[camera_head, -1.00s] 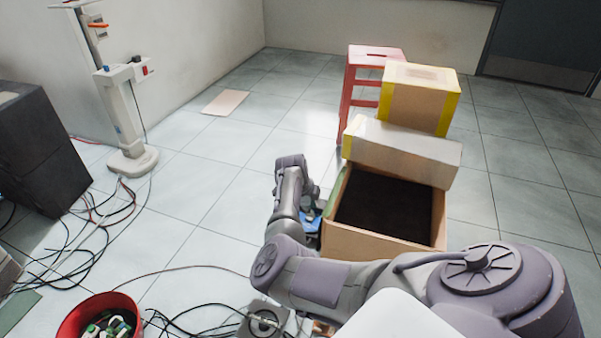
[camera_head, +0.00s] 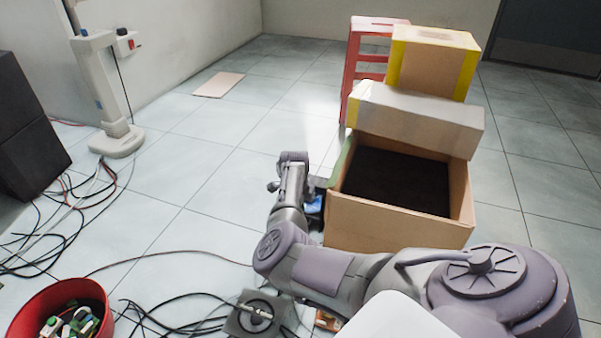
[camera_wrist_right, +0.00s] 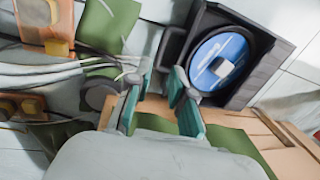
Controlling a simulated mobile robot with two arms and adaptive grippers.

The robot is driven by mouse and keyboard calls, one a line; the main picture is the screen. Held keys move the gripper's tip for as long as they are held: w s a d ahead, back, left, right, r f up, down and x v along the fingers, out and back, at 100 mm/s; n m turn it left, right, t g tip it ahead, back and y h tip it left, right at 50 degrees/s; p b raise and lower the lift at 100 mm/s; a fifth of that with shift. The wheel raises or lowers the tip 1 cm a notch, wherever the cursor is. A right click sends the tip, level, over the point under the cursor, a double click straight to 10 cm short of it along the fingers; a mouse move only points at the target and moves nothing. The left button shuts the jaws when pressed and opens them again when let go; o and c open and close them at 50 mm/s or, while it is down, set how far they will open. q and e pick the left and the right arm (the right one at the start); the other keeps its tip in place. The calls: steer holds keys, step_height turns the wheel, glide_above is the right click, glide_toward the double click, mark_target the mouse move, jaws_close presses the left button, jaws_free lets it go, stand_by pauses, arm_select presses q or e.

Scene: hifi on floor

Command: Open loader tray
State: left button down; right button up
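The hifi (camera_wrist_right: 225,55) is a dark box in the right wrist view, with a round blue and white disc-like face (camera_wrist_right: 220,62). I cannot tell whether its loader tray is open or shut. In the head view, the blue patch (camera_head: 313,205) and dark edge beside the cardboard box are partly hidden by my right arm. My right gripper (camera_wrist_right: 158,82) has its teal-padded fingers apart with nothing between them. Its right finger is just left of the hifi in the wrist picture; contact cannot be told. My left gripper is not in view.
An open cardboard box (camera_head: 400,222) stands close right of my right forearm, with more boxes (camera_head: 430,62) and a red stool (camera_head: 362,68) behind. A red bucket (camera_head: 30,312) and loose cables (camera_head: 165,318) lie at lower left.

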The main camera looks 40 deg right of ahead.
steer(key=f+b, duration=0.1)
steer(key=f, duration=0.1)
steer(key=f+b, duration=0.2)
steer(key=d+f+b, duration=0.1)
steer(key=f, duration=0.1)
steer(key=shift+w+f+b, duration=0.3)
steer(key=shift+f, duration=0.1)
steer(key=shift+c, duration=0.4)
jaws_close()
